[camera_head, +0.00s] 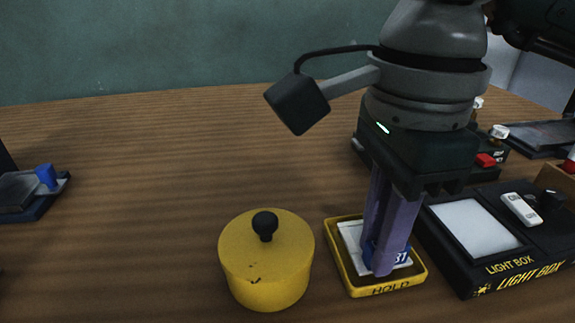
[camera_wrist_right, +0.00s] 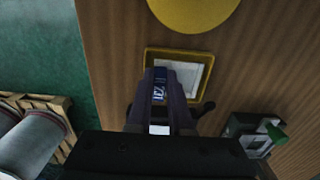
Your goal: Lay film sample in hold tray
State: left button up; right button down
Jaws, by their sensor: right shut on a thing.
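The hold tray (camera_head: 354,290) is a shallow yellow-rimmed tray marked HOLD, right of centre in the head view; its rim also shows in the right wrist view (camera_wrist_right: 180,53). A pale sheet (camera_head: 350,232) lies in it. My right gripper (camera_head: 385,270) points down over the tray with its purple fingers shut on the film sample (camera_head: 401,257), a small piece with a blue patch and the number 31. The sample also shows between the fingers in the right wrist view (camera_wrist_right: 160,85). I cannot tell whether it touches the tray. My left gripper is not in view.
A yellow lidded pot (camera_head: 266,262) with a black knob stands just left of the tray. A black light box (camera_head: 480,240) stands close on the right. A dark tray with a blue piece (camera_head: 46,177) lies far left.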

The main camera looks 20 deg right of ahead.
dwell(0.5)
jog(key=shift+f, duration=0.15)
jog(key=shift+f+b, duration=0.1)
jog(key=shift+b, duration=0.3)
dwell(0.4)
jog(key=c, duration=0.9)
grip_release()
jog(key=o, duration=0.7)
